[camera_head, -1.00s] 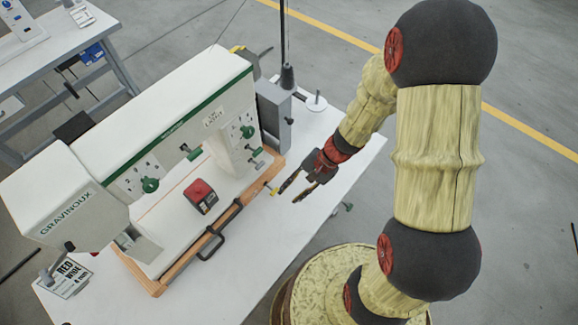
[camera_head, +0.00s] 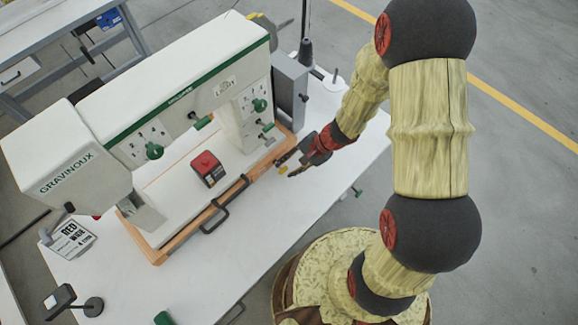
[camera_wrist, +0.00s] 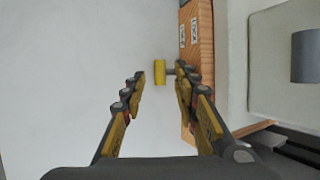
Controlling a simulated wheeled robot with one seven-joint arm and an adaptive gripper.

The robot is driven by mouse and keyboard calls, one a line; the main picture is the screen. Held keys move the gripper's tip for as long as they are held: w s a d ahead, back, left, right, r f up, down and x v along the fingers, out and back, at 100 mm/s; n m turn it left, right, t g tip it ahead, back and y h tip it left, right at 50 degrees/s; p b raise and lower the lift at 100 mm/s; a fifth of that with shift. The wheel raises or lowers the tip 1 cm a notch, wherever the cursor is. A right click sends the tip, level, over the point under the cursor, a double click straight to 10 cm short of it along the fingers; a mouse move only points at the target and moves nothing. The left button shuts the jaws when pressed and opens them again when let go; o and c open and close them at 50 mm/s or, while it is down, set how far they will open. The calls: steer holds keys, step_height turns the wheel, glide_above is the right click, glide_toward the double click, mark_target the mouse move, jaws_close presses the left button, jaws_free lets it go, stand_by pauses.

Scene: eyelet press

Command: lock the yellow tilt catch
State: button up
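The yellow tilt catch (camera_wrist: 159,72) is a small yellow bar on a short dark stem, on the side of the machine's wooden base frame (camera_wrist: 204,60). In the head view, the catch (camera_head: 283,170) is a small yellow spot at the right end of the frame, partly covered by my fingers. My gripper (camera_wrist: 161,85) is open, with one finger on each side of the catch in the wrist picture. The catch shows between the fingertips with gaps on both sides. The right finger is close to the wooden frame; whether it touches I cannot tell.
The eyelet press (camera_head: 190,90) stands on a white table (camera_head: 262,225). A black handle (camera_head: 225,205) runs along the frame's front edge, and a red-topped box (camera_head: 208,168) is on the press. Two small labels (camera_wrist: 182,36) mark the frame near the catch.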

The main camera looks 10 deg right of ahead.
steer(key=c, duration=0.3)
jaws_close()
stand_by(0.3)
